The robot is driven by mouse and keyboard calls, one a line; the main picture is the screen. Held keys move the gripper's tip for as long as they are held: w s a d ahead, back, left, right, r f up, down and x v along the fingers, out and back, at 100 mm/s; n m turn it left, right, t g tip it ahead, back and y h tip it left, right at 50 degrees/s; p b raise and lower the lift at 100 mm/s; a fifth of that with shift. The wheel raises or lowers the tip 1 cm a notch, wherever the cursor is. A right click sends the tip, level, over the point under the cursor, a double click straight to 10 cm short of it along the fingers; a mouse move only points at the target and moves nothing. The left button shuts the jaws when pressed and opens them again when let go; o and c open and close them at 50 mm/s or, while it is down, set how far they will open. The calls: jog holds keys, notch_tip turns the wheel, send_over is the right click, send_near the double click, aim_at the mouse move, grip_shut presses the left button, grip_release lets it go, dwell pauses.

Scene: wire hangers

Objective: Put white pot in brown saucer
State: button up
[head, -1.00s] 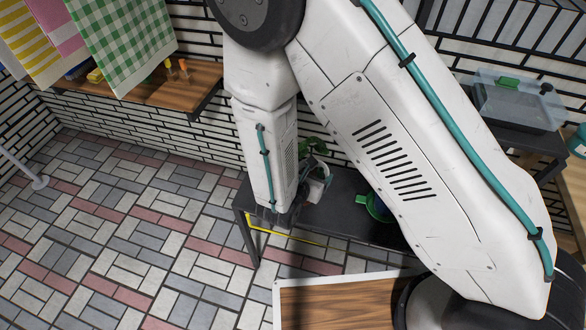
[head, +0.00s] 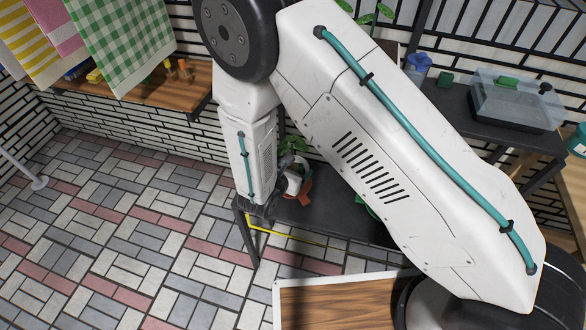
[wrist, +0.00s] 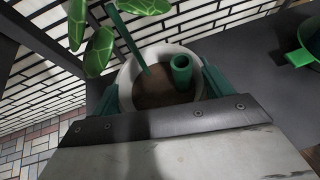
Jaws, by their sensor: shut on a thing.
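The white pot (wrist: 128,88) holds soil, a leafy plant and a short green tube. It also shows in the head view (head: 293,184), partly hidden by my arm. My gripper (wrist: 162,88) has its green fingers on either side of the pot and is shut on it. The pot looks roughly upright. The saucer is not visible in the wrist view.
The dark bench (head: 335,215) stands against the white brick wall. A green dish (wrist: 305,45) is to the right on it, mostly behind my arm in the head view. A wood-topped surface (head: 335,305) is in front. A clear box (head: 515,100) stands on the right shelf.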

jog(key=shift+f, duration=0.1)
jog(key=o, duration=1.3)
jog(key=shift+c, duration=0.2)
jog(key=shift+r, duration=0.2)
jog(key=v, duration=1.2)
